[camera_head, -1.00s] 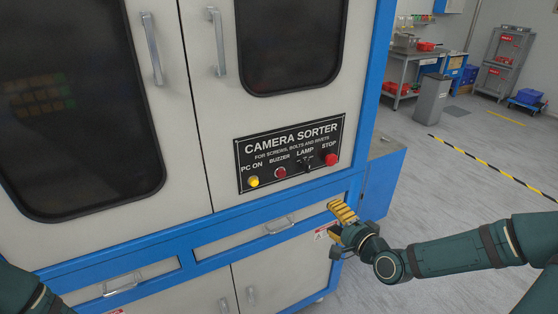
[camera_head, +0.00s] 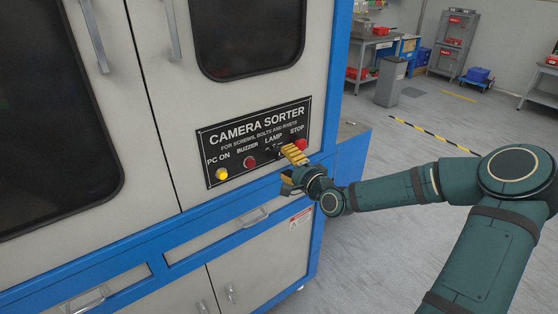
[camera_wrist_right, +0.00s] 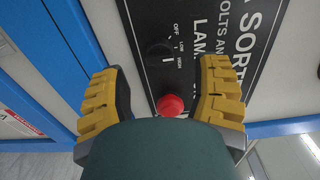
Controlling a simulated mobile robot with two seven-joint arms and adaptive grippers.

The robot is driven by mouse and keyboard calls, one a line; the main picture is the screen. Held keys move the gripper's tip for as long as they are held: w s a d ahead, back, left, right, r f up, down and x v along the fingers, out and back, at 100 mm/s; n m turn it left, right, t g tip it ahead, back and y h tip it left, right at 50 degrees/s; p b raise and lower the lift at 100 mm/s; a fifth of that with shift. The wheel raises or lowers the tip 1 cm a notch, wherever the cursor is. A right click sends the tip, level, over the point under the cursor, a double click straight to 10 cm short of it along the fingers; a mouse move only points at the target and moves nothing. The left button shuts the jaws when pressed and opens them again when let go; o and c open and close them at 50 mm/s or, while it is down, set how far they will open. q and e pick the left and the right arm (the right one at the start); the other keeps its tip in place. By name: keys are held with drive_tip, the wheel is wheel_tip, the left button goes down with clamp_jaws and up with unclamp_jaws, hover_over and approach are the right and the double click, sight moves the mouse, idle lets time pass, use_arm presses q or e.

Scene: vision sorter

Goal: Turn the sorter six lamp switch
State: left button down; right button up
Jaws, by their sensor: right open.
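The black lamp switch (camera_wrist_right: 159,52) shows in the right wrist view on the black control panel, beside the words OFF, LOW and HIGH. Its exact setting is hard to tell. In the head view the switch is partly hidden behind my right gripper (camera_head: 291,170), under the word LAMP on the panel (camera_head: 213,139). My right gripper, with yellow fingers, is open and empty in front of the panel's lower right. In the wrist view its fingers (camera_wrist_right: 162,98) stand wide apart, with the switch ahead of them. My left gripper is not in view.
The red STOP button (camera_wrist_right: 170,105) is close to the switch and shows between my right fingers. A red buzzer button (camera_head: 250,162) and yellow PC ON button (camera_head: 222,174) are to the left. A drawer handle (camera_head: 250,218) is below. Open floor lies to the right.

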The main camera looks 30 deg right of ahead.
sight(279, 156)
drive_tip(key=shift+w+a, duration=0.15)
drive_tip(key=shift+w, duration=1.7)
drive_tip(key=shift+c, duration=0.2)
clamp_jaws()
